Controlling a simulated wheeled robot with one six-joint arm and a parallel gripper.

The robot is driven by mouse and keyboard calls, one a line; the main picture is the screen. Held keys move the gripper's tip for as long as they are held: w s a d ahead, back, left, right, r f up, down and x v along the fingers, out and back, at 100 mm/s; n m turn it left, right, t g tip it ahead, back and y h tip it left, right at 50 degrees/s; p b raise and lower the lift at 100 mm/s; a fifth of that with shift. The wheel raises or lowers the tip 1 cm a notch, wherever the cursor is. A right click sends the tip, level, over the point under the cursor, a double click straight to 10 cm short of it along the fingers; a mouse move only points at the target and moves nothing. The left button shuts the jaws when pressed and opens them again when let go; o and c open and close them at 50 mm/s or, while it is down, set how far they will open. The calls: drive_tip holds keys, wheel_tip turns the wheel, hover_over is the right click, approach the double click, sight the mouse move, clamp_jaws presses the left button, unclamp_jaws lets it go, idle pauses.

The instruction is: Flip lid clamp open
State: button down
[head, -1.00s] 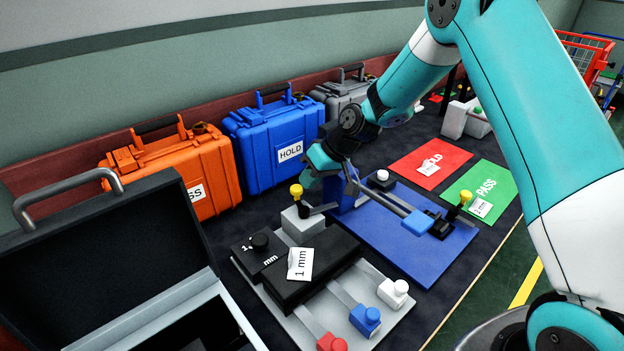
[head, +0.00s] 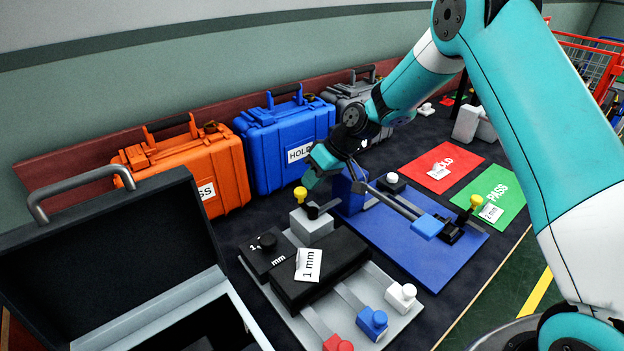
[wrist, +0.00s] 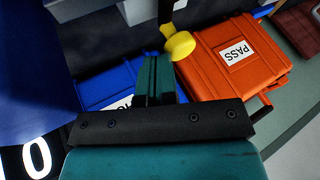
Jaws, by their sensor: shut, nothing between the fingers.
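A clamp with a yellow knob (head: 300,193) and a black pivot stands on a small grey block (head: 311,226), at the back of a light grey plate (head: 395,322). My gripper (head: 309,180) is shut and empty, just above and beside this knob. In the wrist view the shut fingers (wrist: 153,80) point toward the yellow knob (wrist: 180,46); I cannot tell whether they touch it. A black block (head: 325,270) labelled "1 mm" lies on the plate in front of the clamp. A second yellow-knobbed clamp (head: 474,203) stands on a blue plate (head: 400,232).
An orange case (head: 190,170) and a blue case (head: 285,140) stand behind. An open black case (head: 110,270) is at the left. White, blue and red knobs line the grey plate's front. Red (head: 440,165) and green mats lie at the right.

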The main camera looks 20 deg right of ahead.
drive_tip(key=d+r, duration=0.2)
drive_tip(key=d, duration=0.1)
drive_tip(key=w+d+r, duration=0.1)
drive_tip(key=d+r, duration=0.5)
drive_tip(key=shift+w+r, duration=0.2)
drive_tip(key=shift+r, duration=0.05)
drive_tip(key=shift+s+r, duration=0.1)
drive_tip(key=shift+r, duration=0.15)
drive_tip(key=s+a+r+g+h+p, duration=0.1)
drive_tip(key=s+a+r, duration=0.45)
drive_tip(key=s, duration=0.25)
drive_tip(key=s+a+r+p, duration=0.1)
drive_tip(key=s+a+r, duration=0.3)
drive_tip(key=s+r, duration=0.3)
drive_tip(key=s+a+h+p, duration=0.1)
drive_tip(key=s, duration=1.8)
drive_tip(key=shift+s+r+n+g+h, duration=0.2)
drive_tip(key=shift+s+n+g+h, duration=0.1)
drive_tip(key=shift+n, duration=0.1)
